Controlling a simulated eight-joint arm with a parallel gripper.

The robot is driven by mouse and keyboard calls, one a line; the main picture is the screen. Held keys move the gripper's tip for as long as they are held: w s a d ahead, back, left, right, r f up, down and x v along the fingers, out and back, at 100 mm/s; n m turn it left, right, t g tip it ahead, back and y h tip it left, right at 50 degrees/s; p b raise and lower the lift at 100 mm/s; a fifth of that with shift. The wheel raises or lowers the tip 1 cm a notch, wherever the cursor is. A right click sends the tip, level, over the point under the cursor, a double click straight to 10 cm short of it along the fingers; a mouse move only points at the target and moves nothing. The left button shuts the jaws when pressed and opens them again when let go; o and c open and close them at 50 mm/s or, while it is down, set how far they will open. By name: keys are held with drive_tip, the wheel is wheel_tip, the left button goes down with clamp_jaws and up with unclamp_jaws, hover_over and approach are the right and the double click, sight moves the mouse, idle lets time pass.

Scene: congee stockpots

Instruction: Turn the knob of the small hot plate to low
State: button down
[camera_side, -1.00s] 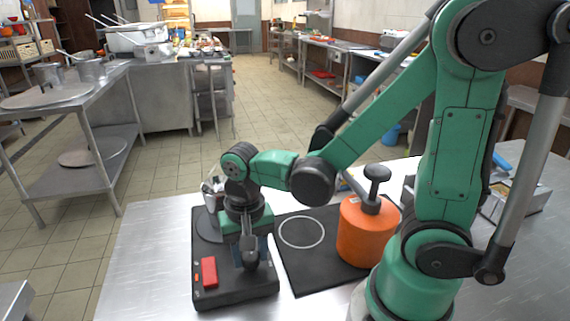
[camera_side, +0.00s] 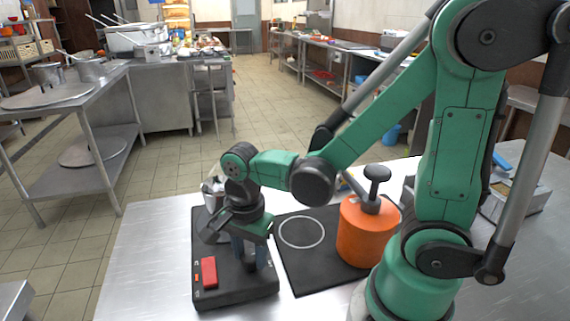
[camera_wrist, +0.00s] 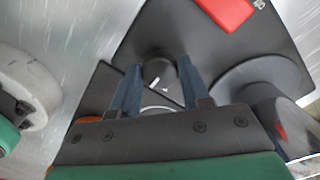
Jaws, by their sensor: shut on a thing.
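The small hot plate (camera_side: 232,293) is a black box on the metal table, with a red block (camera_side: 208,272) on its top. In the wrist view its black top (camera_wrist: 200,45) fills the upper middle. The dark round knob (camera_wrist: 157,68) sits there between my two blue fingers, with a white mark on its near side. My gripper (camera_side: 250,264) points down at the hot plate and is shut on the knob; in the side view the fingers hide the knob. The hot plate's round grey disc (camera_wrist: 262,75) lies beside the right finger. I cannot read the knob's setting.
A metal pot (camera_wrist: 285,122) stands at the disc, mostly hidden behind my wrist in the side view. To the right, an orange container (camera_side: 362,235) with a black-knobbed top stands on a black mat (camera_side: 310,275) with a white ring. Bare table lies left of the hot plate.

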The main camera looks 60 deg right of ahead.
sight(250, 255)
drive_tip(key=shift+m, duration=0.4)
drive_tip(key=shift+c, duration=2.1)
unclamp_jaws()
drive_tip(key=shift+r, duration=0.1)
drive_tip(key=shift+r, duration=2.75)
